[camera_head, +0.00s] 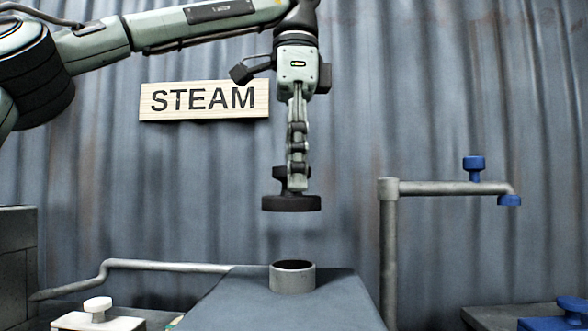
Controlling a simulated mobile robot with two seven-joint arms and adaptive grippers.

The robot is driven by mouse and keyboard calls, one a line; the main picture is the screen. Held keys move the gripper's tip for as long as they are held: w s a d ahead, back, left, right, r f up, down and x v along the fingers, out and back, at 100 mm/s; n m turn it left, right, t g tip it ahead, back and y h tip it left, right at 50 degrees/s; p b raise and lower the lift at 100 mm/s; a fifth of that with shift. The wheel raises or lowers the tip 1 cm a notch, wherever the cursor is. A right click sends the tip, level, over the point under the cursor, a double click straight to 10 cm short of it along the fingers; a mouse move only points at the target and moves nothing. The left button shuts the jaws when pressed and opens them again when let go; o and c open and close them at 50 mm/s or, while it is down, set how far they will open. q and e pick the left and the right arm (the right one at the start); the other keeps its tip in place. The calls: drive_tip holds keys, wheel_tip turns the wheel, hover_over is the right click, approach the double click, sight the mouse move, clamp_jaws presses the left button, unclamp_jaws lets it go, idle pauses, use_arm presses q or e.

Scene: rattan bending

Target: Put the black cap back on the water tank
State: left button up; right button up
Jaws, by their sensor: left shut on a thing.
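The black cap (291,203) hangs level in the air, a little above the water tank's round grey neck (292,279). My left gripper (296,180) points straight down and is shut on the cap's upright handle. The neck's dark opening faces up, and a clear gap separates it from the cap. The water tank (285,308) is a blue-grey box at the bottom middle, with its lower part out of frame. My right gripper is not in view.
A grey pipe with a blue valve (474,168) stands to the right of the tank. Another pipe (165,265) runs to the left. A white knob (97,308) is at lower left. A STEAM sign (204,101) hangs on the corrugated wall behind.

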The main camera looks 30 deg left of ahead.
sight(296, 196)
use_arm(q)
drive_tip(key=n, duration=0.3)
drive_tip(key=shift+f, duration=0.15)
drive_tip(key=shift+f+n+b, duration=0.15)
drive_tip(key=shift+n+b, duration=0.15)
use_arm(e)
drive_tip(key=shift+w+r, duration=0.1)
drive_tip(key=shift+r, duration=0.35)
use_arm(q)
drive_tip(key=shift+f+b, duration=0.55)
drive_tip(key=shift+f, duration=0.05)
drive_tip(key=shift+f+b, duration=0.7)
drive_tip(key=shift+b, duration=0.05)
wheel_tip(296, 196, down, 2)
drive_tip(key=shift+f+b, duration=0.1)
drive_tip(key=shift+b, duration=1)
drive_tip(key=shift+f+b, duration=0.5)
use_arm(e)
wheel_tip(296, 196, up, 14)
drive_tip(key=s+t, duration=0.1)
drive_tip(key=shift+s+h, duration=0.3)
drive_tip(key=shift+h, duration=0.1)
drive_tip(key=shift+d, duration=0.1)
use_arm(q)
drive_tip(key=shift+f+b, duration=0.9)
drive_tip(key=shift+f, duration=0.05)
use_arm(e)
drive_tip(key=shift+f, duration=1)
